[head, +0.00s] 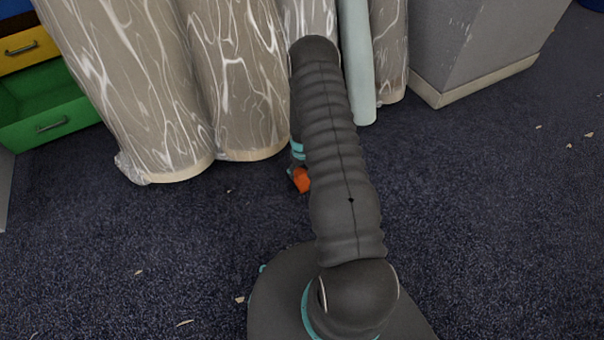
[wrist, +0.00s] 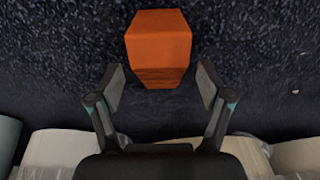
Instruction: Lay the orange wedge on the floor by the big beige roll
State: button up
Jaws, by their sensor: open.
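The orange wedge (head: 301,180) shows beside my arm in the head view, at the floor in front of the wrapped rolls. In the wrist view the orange wedge (wrist: 158,45) is at the top centre, its lower part between the fingertips. My gripper (wrist: 161,82) is open, with a dark gap between each finger and the wedge. In the head view my arm hides most of the gripper. The big beige roll (head: 130,85), wrapped in shiny film, stands at the left, a short way from the wedge.
More wrapped rolls (head: 235,75) stand beside it, with a pale teal roll (head: 357,65) to the right. A grey box (head: 470,45) is at the back right. Green (head: 50,110) and yellow (head: 25,48) drawers are at the left. The dark carpet (head: 130,240) is open in front, with small scraps.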

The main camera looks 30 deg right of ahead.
notch_tip(320, 180, up, 10)
notch_tip(320, 180, up, 16)
jog(key=t, duration=0.1)
send_over(301, 173)
jog(key=a, duration=0.3)
jog(key=s+a+r+t, duration=0.1)
jog(key=s+a+r, duration=0.15)
jog(key=r, duration=0.55)
jog(key=s+a+r+t, duration=0.1)
jog(key=s+a+r, duration=0.15)
jog(key=r, duration=0.65)
jog(key=s+a+r+t, duration=0.1)
jog(key=s+a+r, duration=0.1)
jog(key=s+r, duration=0.2)
jog(key=s+a+r, duration=0.3)
jog(key=s+r, duration=0.2)
jog(key=s, duration=0.6)
jog(key=s+a+r+t, duration=0.1)
jog(key=s+a+r, duration=0.2)
jog(key=s+r, duration=0.2)
jog(key=s, duration=0.3)
jog(key=shift+s+a+t, duration=0.15)
jog(key=shift+s+t, duration=0.05)
jog(key=shift+t, duration=0.1)
jog(key=shift+r, duration=0.1)
